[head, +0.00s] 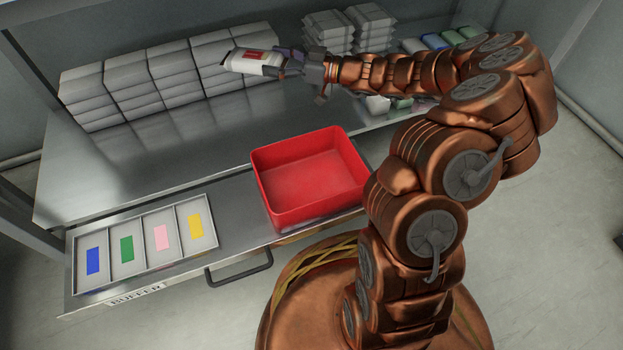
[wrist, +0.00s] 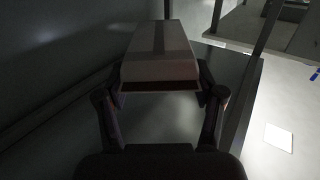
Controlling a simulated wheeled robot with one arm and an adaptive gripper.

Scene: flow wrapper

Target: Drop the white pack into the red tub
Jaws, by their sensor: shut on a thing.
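The white pack (head: 252,62) has a red label and is held in my gripper (head: 287,66), in front of the stacked packs at the back. In the wrist view the pack (wrist: 158,50) sits between the two fingers of my gripper (wrist: 160,93), which are shut on it. The red tub (head: 310,180) stands on the metal surface near the front edge, below and to the right of the held pack. It is open at the top and looks empty.
Stacks of white-grey packs (head: 130,85) line the back left, with more packs (head: 330,28) at the back right. A divided tray (head: 140,262) with blue, green, pink and yellow markers lies front left. The metal surface (head: 185,145) between the stacks and tub is clear.

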